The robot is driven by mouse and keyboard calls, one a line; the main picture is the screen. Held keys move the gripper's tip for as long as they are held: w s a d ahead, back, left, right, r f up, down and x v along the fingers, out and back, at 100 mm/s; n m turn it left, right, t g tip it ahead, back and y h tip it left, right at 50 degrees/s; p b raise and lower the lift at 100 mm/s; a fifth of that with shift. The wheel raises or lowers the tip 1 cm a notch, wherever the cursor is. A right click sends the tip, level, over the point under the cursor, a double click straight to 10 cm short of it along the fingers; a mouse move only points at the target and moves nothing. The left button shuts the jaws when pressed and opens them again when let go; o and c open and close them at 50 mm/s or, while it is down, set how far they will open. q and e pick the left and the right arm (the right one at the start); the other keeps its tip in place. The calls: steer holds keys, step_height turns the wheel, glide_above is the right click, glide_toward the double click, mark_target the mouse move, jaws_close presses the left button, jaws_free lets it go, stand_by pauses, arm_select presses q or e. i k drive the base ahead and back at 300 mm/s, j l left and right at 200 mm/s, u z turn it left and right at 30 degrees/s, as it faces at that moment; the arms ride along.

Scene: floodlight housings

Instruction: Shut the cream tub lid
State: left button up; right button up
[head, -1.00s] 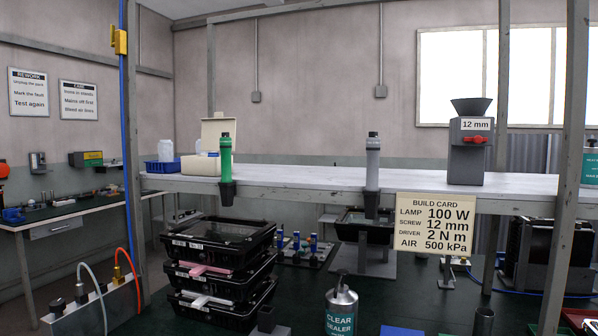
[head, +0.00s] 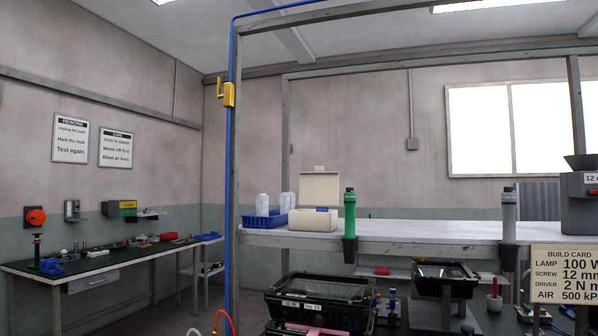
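The cream tub (head: 300,220) stands on the raised white shelf, right of a blue basket. Its cream lid (head: 320,186) stands upright at the back of the tub, open. A small blue patch shows at the tub's front rim. The tub's inside is hidden from this angle. Neither of my grippers shows in the head view.
The blue basket (head: 266,221) with white bottles sits left of the tub. A green-bodied driver (head: 350,225) hangs at the shelf's front edge, just right of the tub. A grey post with a blue hose (head: 228,180) rises at the shelf's left end. Black housings (head: 320,300) are stacked below.

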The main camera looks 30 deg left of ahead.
mark_target(318, 188)
steer(key=j+z, duration=0.1)
steer(key=j, duration=0.3)
steer(key=k+j+z, duration=0.1)
steer(key=j, duration=0.35)
steer(key=k+j+z, duration=0.1)
steer(key=j, duration=0.3)
steer(key=j+z, duration=0.1)
steer(key=j, duration=0.3)
steer(key=k+j+z, duration=0.1)
steer(key=j, duration=0.3)
steer(key=k+j+z, duration=0.1)
steer(key=j, duration=0.3)
steer(key=k+j+z, duration=0.1)
steer(key=j, duration=0.3)
steer(key=k+j+z, duration=0.1)
steer(key=k+j, duration=0.15)
steer(key=j+z, duration=0.25)
steer(key=j, duration=0.6)
steer(key=j+z, duration=0.2)
steer(key=j, duration=0.6)
steer(key=k+j+z, duration=0.25)
steer(key=j, duration=0.6)
steer(key=i, duration=0.1)
